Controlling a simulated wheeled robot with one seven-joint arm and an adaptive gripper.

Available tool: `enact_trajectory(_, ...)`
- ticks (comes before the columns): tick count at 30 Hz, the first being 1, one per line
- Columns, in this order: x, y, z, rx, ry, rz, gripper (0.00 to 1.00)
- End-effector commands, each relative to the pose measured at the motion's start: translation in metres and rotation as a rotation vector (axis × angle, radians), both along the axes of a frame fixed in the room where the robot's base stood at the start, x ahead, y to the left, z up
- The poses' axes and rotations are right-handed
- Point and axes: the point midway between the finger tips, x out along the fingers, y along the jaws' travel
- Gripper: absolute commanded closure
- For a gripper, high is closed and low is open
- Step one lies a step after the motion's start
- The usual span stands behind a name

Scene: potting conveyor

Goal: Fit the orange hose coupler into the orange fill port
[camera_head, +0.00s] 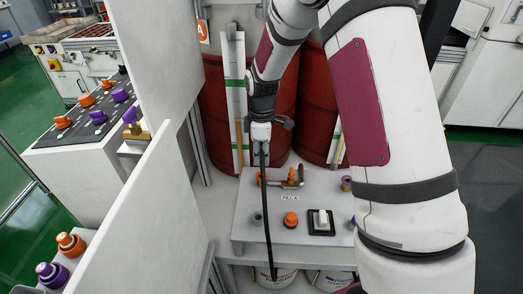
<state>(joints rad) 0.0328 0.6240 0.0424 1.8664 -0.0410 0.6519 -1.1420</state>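My arm reaches down to a panel labelled FILL A (290,198). My gripper (262,135) is at the wrist end, above the panel's back left; its fingers are too small to make out, so I cannot tell whether it is open or holds anything. A black hose (266,215) runs from just below it down past the panel's front edge. An orange ring-like part (259,179), possibly the orange fill port, is partly hidden behind the hose. I cannot clearly make out an orange hose coupler at the hose's upper end.
The panel has a brass valve with orange parts (286,183), an orange knob (290,219), a white switch (321,219) and a purple port (346,183). Red drums (219,115) stand behind. A white partition (140,215) bounds the left. Orange (71,243) and purple (51,272) fittings lie beyond it.

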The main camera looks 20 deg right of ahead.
Motion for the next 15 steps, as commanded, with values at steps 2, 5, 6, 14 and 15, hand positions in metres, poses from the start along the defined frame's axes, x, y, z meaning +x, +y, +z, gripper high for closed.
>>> enact_trajectory(2,0.0,0.0,-0.007,0.0,0.002,0.0,1.0)
enact_trajectory(5,0.0,0.0,-0.013,0.0,0.002,0.0,1.0)
enact_trajectory(6,0.0,0.0,-0.015,-0.001,0.001,0.0,1.0)
enact_trajectory(14,0.0,0.0,-0.02,0.0,0.0,-0.001,1.0)
enact_trajectory(15,0.0,0.0,-0.021,0.0,0.0,-0.001,1.0)
